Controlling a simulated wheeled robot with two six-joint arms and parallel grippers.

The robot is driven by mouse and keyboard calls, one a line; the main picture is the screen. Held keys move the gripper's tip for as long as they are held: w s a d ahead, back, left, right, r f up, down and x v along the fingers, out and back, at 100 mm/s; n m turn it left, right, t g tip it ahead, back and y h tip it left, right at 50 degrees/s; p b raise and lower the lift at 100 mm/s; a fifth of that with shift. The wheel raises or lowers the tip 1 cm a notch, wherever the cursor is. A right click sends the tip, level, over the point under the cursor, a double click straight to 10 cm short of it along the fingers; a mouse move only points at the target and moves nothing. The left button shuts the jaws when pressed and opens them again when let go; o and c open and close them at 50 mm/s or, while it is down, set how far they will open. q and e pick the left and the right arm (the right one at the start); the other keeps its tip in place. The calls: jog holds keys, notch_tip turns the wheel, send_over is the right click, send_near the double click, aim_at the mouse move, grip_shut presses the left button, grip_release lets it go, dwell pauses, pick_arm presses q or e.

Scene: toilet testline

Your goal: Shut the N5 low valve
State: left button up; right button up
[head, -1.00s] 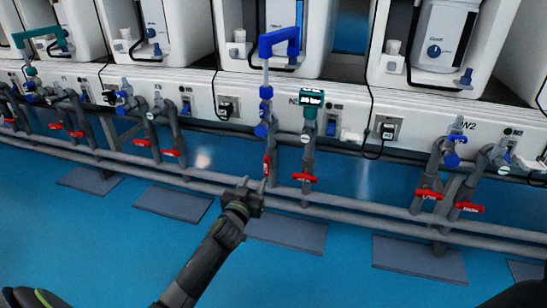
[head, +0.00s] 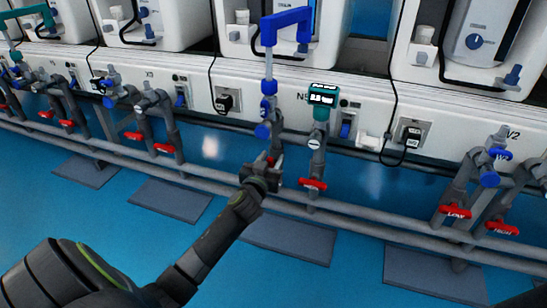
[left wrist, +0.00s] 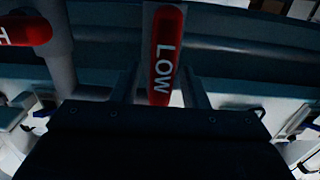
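The N5 low valve's red handle, marked LOW (left wrist: 165,55), shows in the left wrist view, lengthwise between my two fingers. In the head view it is mostly hidden behind my left gripper (head: 268,166), which is at the left pipe of the N5 pair. The fingers look open, one on each side of the handle, with a small gap visible. The neighbouring red handle (head: 312,184) on the right N5 pipe lies crosswise. It also shows at the upper left of the left wrist view (left wrist: 25,30). My right gripper is not in view.
A blue hooked fitting (head: 285,22) rises above the low valve's pipe, and a teal gauge (head: 323,95) tops the pipe beside it. W2 valves (head: 455,211) stand to the right. Blue floor in front is open.

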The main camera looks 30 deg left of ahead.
pick_arm(q)
jog(key=shift+c, duration=0.4)
grip_shut()
